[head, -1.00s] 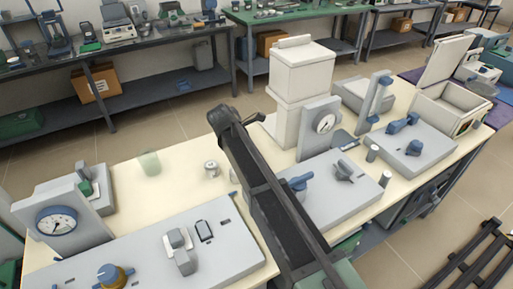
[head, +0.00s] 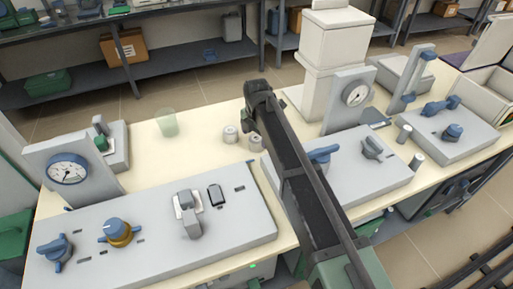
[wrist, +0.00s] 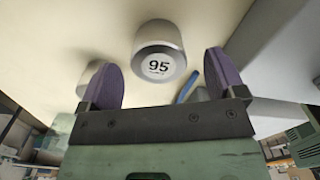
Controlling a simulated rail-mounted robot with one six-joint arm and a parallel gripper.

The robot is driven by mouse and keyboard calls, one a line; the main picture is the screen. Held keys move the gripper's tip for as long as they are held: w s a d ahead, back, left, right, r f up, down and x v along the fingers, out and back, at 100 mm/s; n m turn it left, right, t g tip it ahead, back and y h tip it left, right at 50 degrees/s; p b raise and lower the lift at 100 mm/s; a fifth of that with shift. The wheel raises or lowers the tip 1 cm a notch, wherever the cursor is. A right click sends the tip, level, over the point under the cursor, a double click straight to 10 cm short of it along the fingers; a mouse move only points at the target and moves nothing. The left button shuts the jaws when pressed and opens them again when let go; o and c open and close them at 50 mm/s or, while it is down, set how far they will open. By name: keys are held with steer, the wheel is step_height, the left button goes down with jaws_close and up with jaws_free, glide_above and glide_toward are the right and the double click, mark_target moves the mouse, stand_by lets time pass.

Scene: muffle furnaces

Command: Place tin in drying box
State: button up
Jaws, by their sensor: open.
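A pale metal tin marked 95 (wrist: 160,55) stands on the cream bench top in the wrist view, just beyond and between my fingers. My gripper (wrist: 160,72) is open, with a purple finger on each side and nothing held. A second tin (wrist: 88,75) is partly hidden behind the left finger.
A grey panel with knobs (head: 150,240) fills the front left of the bench. A gauge unit (head: 68,170) stands at left, and a tall white unit (head: 335,55) behind my arm. A greenish translucent cup (head: 166,123) stands left of the tins. Bench around the cup is clear.

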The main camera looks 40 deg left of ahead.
mark_target(256, 138)
step_height(256, 138, down, 4)
steer(key=b, duration=0.2)
steer(key=shift+a+b, duration=0.1)
steer(key=shift+b, duration=0.2)
steer(key=shift+r, duration=0.2)
steer(key=shift+c, duration=0.3)
steer(key=c, duration=1.1)
steer(key=shift+p, duration=0.3)
step_height(256, 138, up, 20)
steer(key=p, duration=2)
